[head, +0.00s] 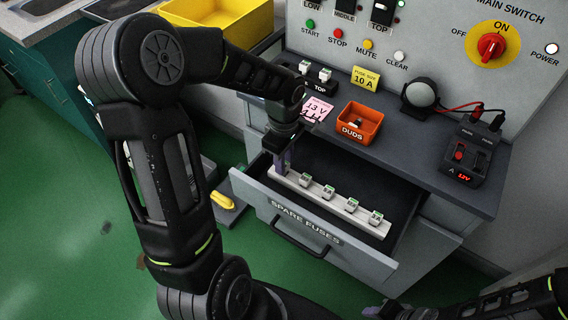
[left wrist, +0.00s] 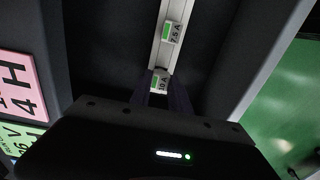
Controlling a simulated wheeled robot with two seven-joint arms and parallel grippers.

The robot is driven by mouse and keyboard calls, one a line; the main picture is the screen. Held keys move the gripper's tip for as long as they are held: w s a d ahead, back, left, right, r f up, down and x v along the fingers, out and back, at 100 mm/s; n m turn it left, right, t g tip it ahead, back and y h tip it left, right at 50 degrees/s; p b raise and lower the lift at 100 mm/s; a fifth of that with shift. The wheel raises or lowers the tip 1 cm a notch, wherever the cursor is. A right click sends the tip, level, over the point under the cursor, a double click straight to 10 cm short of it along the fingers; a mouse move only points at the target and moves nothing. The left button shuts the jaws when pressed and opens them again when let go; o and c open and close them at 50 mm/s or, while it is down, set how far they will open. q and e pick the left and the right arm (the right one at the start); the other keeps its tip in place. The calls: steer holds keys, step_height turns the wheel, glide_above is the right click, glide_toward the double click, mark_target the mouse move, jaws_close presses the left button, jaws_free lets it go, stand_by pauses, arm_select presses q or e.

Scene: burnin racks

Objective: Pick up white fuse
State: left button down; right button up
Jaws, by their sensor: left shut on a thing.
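My left gripper (head: 283,162) reaches down into the open spare fuses drawer, at the left end of a white strip (head: 340,205). In the left wrist view its fingers (left wrist: 162,97) are shut on a white fuse (left wrist: 160,82) with a green mark and a "10 A" label. I cannot tell whether this fuse is clear of the strip. The fingers hide it in the head view. Another white fuse (left wrist: 171,32), marked "7.5 A", stands farther along the strip. Several white fuses (head: 328,191) stand in a row there. My right gripper (head: 400,312) is partly cut off at the bottom edge.
The grey drawer (head: 300,226) stands open below the counter. An orange "DUDS" bin (head: 359,124), a yellow "10 A" card (head: 365,79), a pink card (head: 316,109) and a meter (head: 466,154) are on the counter. The drawer floor behind the strip is bare.

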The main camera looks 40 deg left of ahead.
arm_select(q)
step_height(320, 180, up, 9)
stand_by(0.3)
stand_by(0.5)
